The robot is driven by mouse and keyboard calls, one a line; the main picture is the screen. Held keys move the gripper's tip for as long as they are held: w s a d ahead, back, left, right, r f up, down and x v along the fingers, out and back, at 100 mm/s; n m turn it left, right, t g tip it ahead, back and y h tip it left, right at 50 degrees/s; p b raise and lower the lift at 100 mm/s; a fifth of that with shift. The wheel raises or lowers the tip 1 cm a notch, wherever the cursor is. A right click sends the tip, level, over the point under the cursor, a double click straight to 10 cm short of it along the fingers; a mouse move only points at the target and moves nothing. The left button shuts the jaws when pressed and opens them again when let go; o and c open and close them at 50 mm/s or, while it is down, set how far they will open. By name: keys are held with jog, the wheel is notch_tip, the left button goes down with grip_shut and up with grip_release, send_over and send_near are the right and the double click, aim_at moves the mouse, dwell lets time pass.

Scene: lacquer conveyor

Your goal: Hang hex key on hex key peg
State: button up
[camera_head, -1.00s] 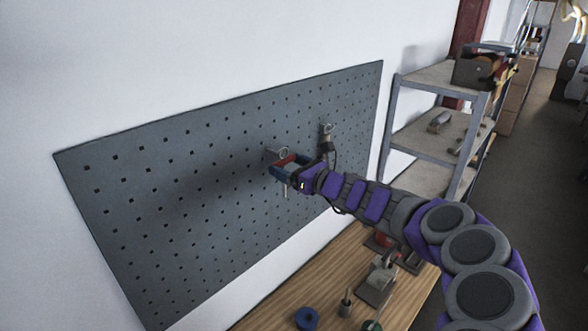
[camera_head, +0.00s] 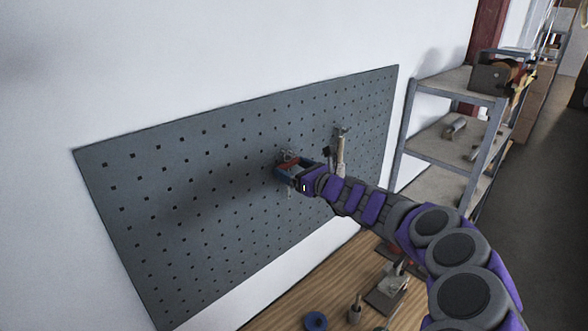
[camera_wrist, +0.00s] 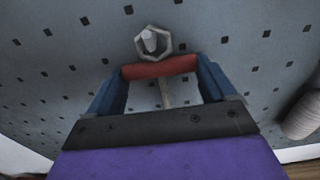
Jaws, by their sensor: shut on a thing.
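My gripper (camera_head: 287,167) is close to the pegboard, its blue fingers with red tips shut on the hex key. In the wrist view the gripper (camera_wrist: 160,67) has its red tips together across the hex key's shaft (camera_wrist: 166,93), which shows between the fingers. A grey hexagonal ring (camera_wrist: 138,46) sits just beyond the tips. The pale round end of a peg (camera_wrist: 149,40) shows inside the ring's outline; how deep it sits in the ring I cannot tell. In the head view the lower end of the shaft shows below the gripper, and the gripper partly hides the ring and peg.
The dark perforated pegboard (camera_head: 200,190) is on the white wall. A tool with a pale handle (camera_head: 341,155) hangs to the right of my gripper. A wooden bench (camera_head: 325,285) with several items is below. A metal shelf (camera_head: 440,135) stands at the right.

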dwell(0.4)
jog(key=o, duration=0.9)
jog(key=shift+d, duration=0.1)
